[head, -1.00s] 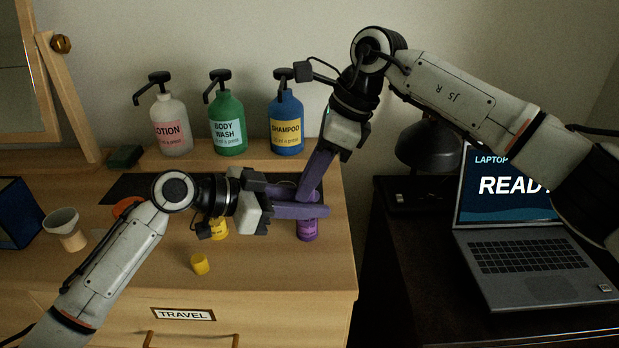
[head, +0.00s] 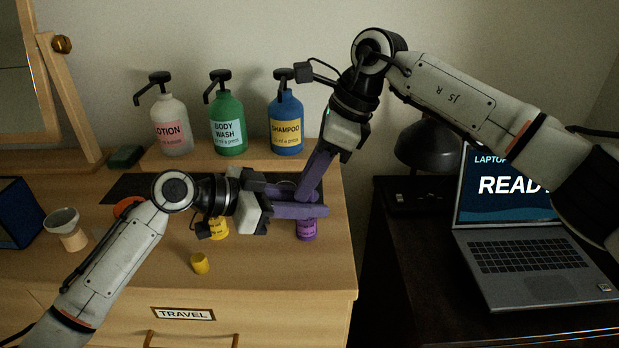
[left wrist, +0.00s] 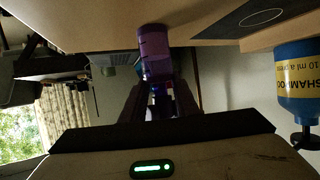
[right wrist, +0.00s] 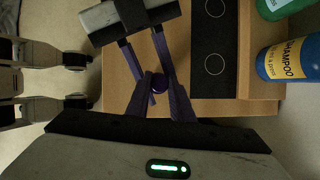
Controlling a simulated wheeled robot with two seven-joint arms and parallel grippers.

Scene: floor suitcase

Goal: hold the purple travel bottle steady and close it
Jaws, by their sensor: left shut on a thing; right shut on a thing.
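The purple travel bottle (head: 307,231) stands upright near the right front of the dresser top, its upper part hidden by my fingers in the head view. My left gripper (head: 312,209) reaches in level from the left and is shut on the bottle. The bottle also shows between its fingers in the left wrist view (left wrist: 155,58). My right gripper (head: 303,196) points down from above and is shut on the round purple cap (right wrist: 160,83), seen from above in the right wrist view. The fingers hide how the cap sits on the neck.
A yellow bottle (head: 219,229) stands behind a loose yellow cap (head: 200,264). Lotion (head: 172,128), body wash (head: 228,130) and shampoo (head: 287,128) pump bottles line the back shelf. A cup (head: 68,229) stands at left. A laptop (head: 530,255) sits on the dark desk at right.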

